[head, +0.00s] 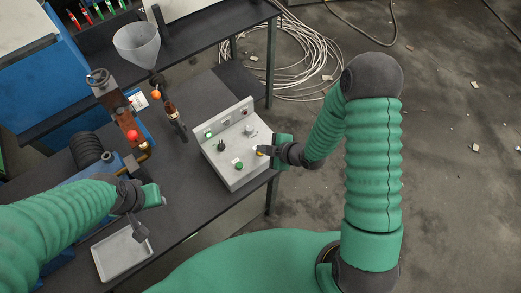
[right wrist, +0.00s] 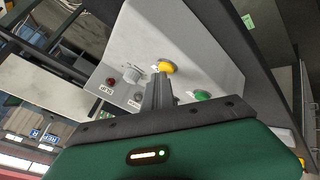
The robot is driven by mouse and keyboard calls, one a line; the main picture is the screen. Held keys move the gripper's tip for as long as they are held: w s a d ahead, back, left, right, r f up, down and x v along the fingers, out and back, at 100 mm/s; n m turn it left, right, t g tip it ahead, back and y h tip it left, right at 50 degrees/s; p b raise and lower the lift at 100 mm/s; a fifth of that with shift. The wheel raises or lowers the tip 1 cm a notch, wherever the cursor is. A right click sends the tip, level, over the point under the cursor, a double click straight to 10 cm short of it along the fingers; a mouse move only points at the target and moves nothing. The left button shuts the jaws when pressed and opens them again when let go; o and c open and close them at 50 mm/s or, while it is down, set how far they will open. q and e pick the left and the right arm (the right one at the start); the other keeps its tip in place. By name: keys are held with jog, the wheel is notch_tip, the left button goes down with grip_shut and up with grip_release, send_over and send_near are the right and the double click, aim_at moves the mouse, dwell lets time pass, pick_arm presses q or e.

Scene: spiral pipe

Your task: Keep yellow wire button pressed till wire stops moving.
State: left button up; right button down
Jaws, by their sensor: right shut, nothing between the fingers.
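A grey control box (head: 214,158) stands on the dark table with several buttons and lamps. Its yellow button (head: 260,153) is at the right edge of the panel. In the right wrist view the yellow button (right wrist: 168,67) is just beyond my fingertips. My right gripper (head: 270,150) is shut and empty, its tips at the yellow button; the right wrist view also shows the gripper (right wrist: 160,78). The tips overlap the button's edge; I cannot tell whether it is pressed down. My left gripper (head: 140,230) is over the table beside a tray, its jaw state unclear. I cannot identify the moving wire.
A grey tray (head: 112,262) lies near the left gripper. A funnel (head: 137,45) and a torch-like tool (head: 173,115) stand left of the box. Coiled cable (head: 300,55) lies on the floor.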

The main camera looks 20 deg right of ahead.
dwell(0.8)
jog(key=shift+r+p, duration=0.6)
jog(key=shift+r, duration=0.2)
jog(key=shift+r, duration=0.15)
notch_tip(320, 180, up, 5)
jog(key=p, duration=0.4)
dwell(2.9)
